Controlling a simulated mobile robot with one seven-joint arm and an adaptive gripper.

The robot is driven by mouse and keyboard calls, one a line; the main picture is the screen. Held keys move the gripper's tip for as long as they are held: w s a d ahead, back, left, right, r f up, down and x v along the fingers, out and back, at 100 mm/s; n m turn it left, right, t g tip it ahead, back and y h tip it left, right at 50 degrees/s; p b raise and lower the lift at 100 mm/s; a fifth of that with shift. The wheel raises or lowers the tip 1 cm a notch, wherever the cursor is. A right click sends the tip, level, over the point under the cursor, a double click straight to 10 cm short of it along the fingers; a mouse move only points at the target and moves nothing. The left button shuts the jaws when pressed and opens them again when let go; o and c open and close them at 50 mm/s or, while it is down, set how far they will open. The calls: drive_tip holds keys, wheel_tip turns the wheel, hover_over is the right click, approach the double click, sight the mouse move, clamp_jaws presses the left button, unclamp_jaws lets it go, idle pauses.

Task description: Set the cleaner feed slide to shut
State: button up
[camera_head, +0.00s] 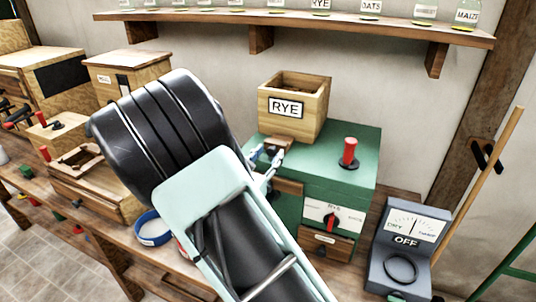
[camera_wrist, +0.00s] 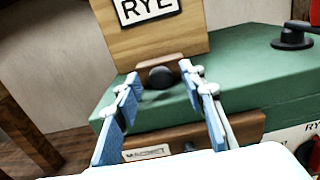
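A wooden slide (camera_wrist: 176,62) with a dark round knob (camera_wrist: 161,77) sits at the foot of the RYE hopper (camera_head: 296,107) on the green machine (camera_head: 334,160); the slide also shows in the head view (camera_head: 280,142). I cannot tell from a label whether it is the cleaner feed slide. My gripper (camera_wrist: 159,78) is open, its blue fingers apart on the left and right of the knob in the wrist view. Whether a finger touches it is unclear. In the head view my arm hides much of the machine's left side.
The machine has a red-handled crank (camera_head: 348,153), a red dial (camera_head: 331,220) and a drawer (camera_head: 326,243) low in front. A grey meter reading OFF (camera_head: 408,250) stands at right. A blue-rimmed bowl (camera_head: 153,228) is left. A jar shelf (camera_head: 300,28) runs above.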

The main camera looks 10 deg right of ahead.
sight(275, 142)
drive_tip(key=shift+w+d, duration=0.1)
clamp_jaws()
idle(0.4)
drive_tip(key=b+x, duration=0.1)
drive_tip(key=x, duration=0.4)
drive_tip(key=shift+f, duration=0.1)
drive_tip(key=shift+r, duration=0.25)
unclamp_jaws()
drive_tip(key=shift+w+d+f, duration=0.1)
drive_tip(key=shift+w+d, duration=0.05)
drive_tip(key=shift+w, duration=0.05)
